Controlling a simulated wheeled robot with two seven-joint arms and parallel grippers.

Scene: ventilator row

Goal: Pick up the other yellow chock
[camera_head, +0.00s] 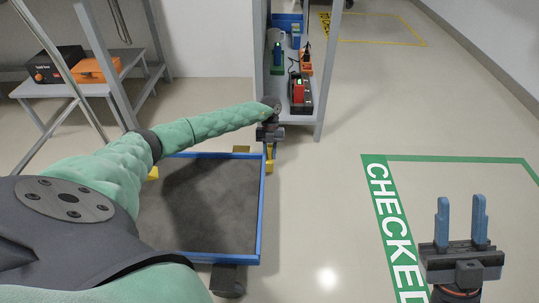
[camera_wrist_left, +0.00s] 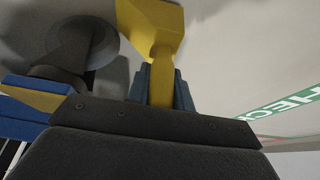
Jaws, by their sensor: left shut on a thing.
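My left gripper (camera_head: 270,140) is at the far right corner of a blue-rimmed cart (camera_head: 262,205) with a dark grey deck. In the left wrist view its blue fingers (camera_wrist_left: 163,90) are shut on the narrow part of a yellow chock (camera_wrist_left: 152,22). The same chock shows below the gripper in the head view (camera_head: 270,160), beside a cart wheel (camera_wrist_left: 82,42). Another yellow piece (camera_head: 153,173) shows at the cart's left edge, mostly hidden by my left arm. My right gripper (camera_head: 461,220) is open and empty over the floor at right.
A grey shelf rack (camera_head: 322,75) with devices stands just beyond the cart. A grey bench (camera_head: 95,88) with a black and an orange case is at the back left. A green floor marking reading CHECKED (camera_head: 393,225) lies right; the floor between is clear.

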